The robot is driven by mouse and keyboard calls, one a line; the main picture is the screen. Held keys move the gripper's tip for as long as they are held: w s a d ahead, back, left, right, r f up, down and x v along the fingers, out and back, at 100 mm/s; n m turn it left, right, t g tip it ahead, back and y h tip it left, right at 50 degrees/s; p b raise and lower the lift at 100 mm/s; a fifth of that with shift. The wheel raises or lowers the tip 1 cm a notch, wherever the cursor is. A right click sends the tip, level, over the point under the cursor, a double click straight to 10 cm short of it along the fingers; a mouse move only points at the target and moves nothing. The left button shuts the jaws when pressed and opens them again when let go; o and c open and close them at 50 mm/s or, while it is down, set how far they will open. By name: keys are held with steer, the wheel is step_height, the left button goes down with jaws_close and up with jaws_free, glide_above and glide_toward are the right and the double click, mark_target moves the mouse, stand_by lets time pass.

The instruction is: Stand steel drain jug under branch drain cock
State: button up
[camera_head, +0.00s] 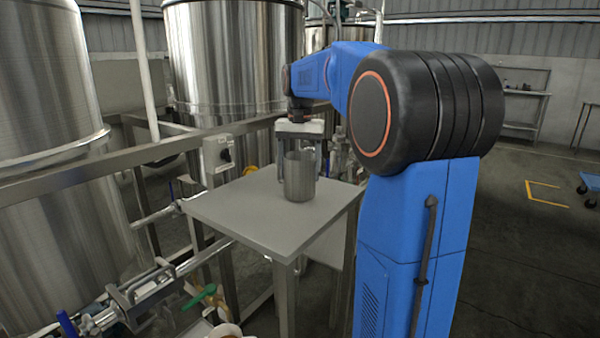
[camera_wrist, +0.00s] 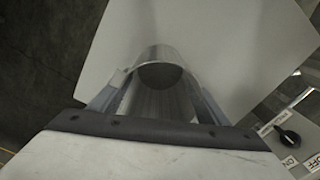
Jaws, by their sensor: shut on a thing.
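The steel drain jug (camera_head: 300,180) is a plain grey metal cylinder, open at the top. It is upright at the small grey table, and I cannot tell whether its base touches the top. My gripper (camera_head: 299,160) points down and is shut on the jug, one finger on each side. The wrist view shows the jug (camera_wrist: 160,98) between the two fingers, its inside dark. Cocks sit on the pipework at lower left, one with a green handle (camera_head: 199,297) and one with a blue handle (camera_head: 67,323). I cannot tell which is the branch drain cock.
The grey table (camera_head: 235,212) is otherwise bare. A switch box (camera_head: 217,153) stands at its back left edge. Large steel tanks (camera_head: 235,60) and frame rails (camera_head: 60,173) fill the left and back. A pale round vessel (camera_head: 226,330) shows at the bottom edge. Floor at right is open.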

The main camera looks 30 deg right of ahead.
steer(key=shift+f, duration=0.3)
steer(key=shift+a+f, duration=0.1)
steer(key=shift+f, duration=0.05)
steer(key=o, duration=1.2)
steer(key=shift+c, duration=0.2)
step_height(320, 180, up, 12)
